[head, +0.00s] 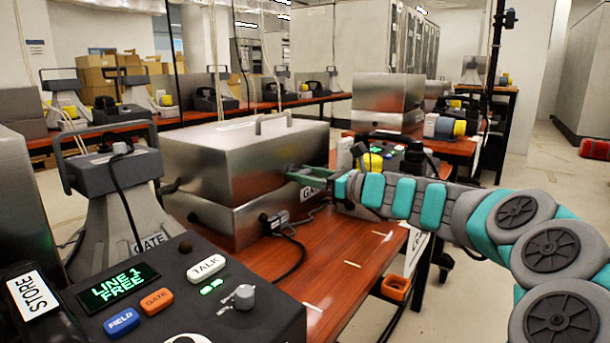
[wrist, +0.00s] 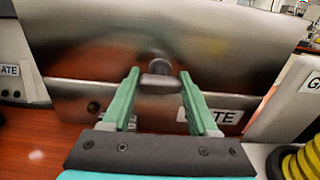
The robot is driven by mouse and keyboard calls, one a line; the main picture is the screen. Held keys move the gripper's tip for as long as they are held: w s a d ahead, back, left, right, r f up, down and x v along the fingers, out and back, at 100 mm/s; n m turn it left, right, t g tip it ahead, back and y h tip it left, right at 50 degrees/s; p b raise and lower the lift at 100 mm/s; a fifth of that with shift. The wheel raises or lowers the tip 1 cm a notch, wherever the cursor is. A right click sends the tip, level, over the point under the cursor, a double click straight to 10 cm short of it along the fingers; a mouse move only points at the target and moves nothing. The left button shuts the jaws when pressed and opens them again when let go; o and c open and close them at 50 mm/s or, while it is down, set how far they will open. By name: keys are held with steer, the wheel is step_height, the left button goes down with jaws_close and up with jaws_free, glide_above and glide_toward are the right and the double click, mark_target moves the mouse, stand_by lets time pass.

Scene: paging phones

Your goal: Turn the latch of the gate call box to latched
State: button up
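The gate call box (head: 230,165) is a brushed-metal case with a lid seam and a GATE label, on the red-brown bench. In the wrist view its metal front (wrist: 90,50) fills most of the picture. Its latch (wrist: 158,80) is a small dark grey handle near the seam, with its bar looking roughly level. My gripper (head: 306,176) is at the box's right-hand face. In the wrist view the green fingers of my gripper (wrist: 159,76) are apart, one on each side of the latch, with gaps visible. The head view hides the latch behind my gripper.
A dark console (head: 190,290) with a LINE 1 FREE screen and buttons stands in front. A grey GATE horn unit (head: 115,190) is left of the box. A cable (head: 298,255) runs from the box across the bench (head: 345,270). A yellow-and-black part (wrist: 302,160) is close at lower right.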

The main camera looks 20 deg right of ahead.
steer(key=c, duration=0.8)
steer(key=shift+n, duration=0.4)
steer(key=n+b, duration=0.1)
steer(key=n, duration=0.3)
steer(key=shift+a, duration=0.1)
steer(key=n+b, duration=0.2)
steer(key=n, duration=0.2)
steer(key=shift+f+n+b, duration=0.15)
steer(key=shift+n+b, duration=0.15)
steer(key=n+b, duration=0.3)
steer(key=n, duration=0.1)
steer(key=shift+n+b, duration=1.5)
steer(key=shift+n, duration=0.7)
